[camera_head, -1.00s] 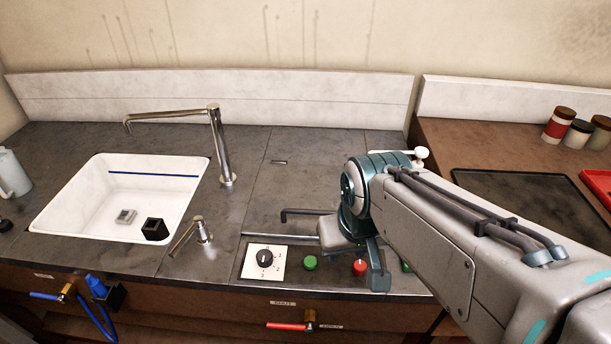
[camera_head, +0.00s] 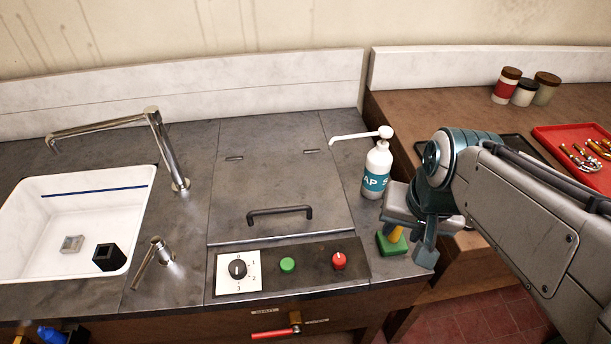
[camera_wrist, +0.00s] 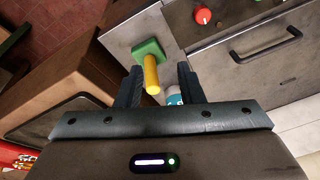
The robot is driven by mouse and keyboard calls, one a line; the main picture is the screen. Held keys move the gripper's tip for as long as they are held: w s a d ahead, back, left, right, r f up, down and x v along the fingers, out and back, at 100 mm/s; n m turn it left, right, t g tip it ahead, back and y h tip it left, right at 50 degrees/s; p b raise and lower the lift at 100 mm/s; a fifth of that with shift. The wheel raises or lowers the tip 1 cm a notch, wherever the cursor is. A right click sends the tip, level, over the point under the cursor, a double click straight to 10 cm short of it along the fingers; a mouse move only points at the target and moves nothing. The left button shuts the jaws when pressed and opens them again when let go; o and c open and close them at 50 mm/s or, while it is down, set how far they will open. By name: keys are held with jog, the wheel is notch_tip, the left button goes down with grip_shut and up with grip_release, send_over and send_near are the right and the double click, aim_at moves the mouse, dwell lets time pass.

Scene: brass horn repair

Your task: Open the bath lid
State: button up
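The bath lid (camera_head: 270,172) is a flat grey metal panel set in the counter and lies closed. Its dark bar handle (camera_head: 280,212) runs along its front edge. In the wrist view the lid (camera_wrist: 270,72) and its handle (camera_wrist: 265,46) are at the upper right. My gripper (camera_head: 420,245) is to the right of the lid, near the counter's right end, and apart from the handle. In the wrist view my gripper (camera_wrist: 160,85) has its fingers spread, with visible gaps around a yellow handle between or below them.
A green block with a yellow handle (camera_head: 390,242) stands beneath my gripper. A soap bottle (camera_head: 376,170) stands right of the lid. In front are a dial (camera_head: 238,269), a green button (camera_head: 288,264) and a red knob (camera_head: 338,261). A tap (camera_head: 165,150) and sink (camera_head: 35,215) are left.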

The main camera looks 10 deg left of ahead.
jog(key=w+a+r+m+g+y, duration=0.1)
jog(key=w+a+m+y, duration=0.1)
jog(key=w+a+m, duration=0.5)
jog(key=m+g+y, duration=0.1)
jog(key=m+y, duration=0.1)
jog(key=m, duration=0.4)
send_near(280, 209)
jog(key=x, duration=0.7)
jog(key=shift+w+a+f+b, duration=0.1)
jog(key=shift+a+f+b, duration=0.1)
jog(key=shift+f+b, duration=0.15)
grip_shut()
